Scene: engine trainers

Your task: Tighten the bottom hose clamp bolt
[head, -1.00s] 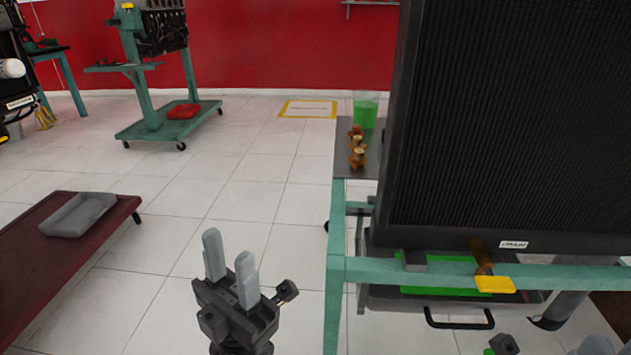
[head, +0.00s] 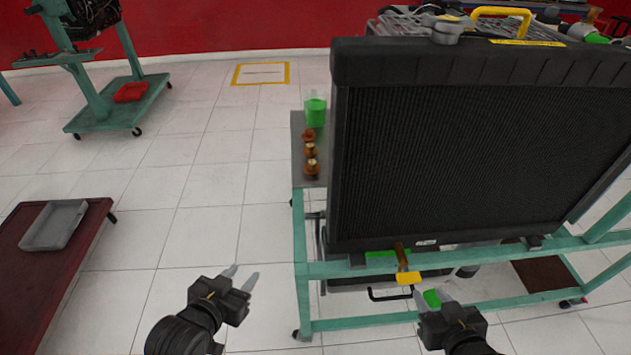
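The black radiator (head: 450,160) stands upright on a teal wheeled frame (head: 350,268). I cannot make out the bottom hose clamp or its bolt. A short brown piece (head: 402,257) with a yellow tag or handle (head: 409,278) sticks out below the radiator. My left gripper (head: 241,274) is open and empty, over the floor left of the frame. My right gripper (head: 433,296) is low in front of the frame, near the yellow piece. A green patch shows between its fingers; I cannot tell whether it is held or lies behind.
A grey side shelf (head: 298,128) holds a beaker of green liquid (head: 315,112) and small brown fittings (head: 311,150). A grey tray (head: 54,226) lies on a dark red creeper (head: 30,278) at left. An engine stand (head: 107,105) stands behind. Floor between creeper and frame is clear.

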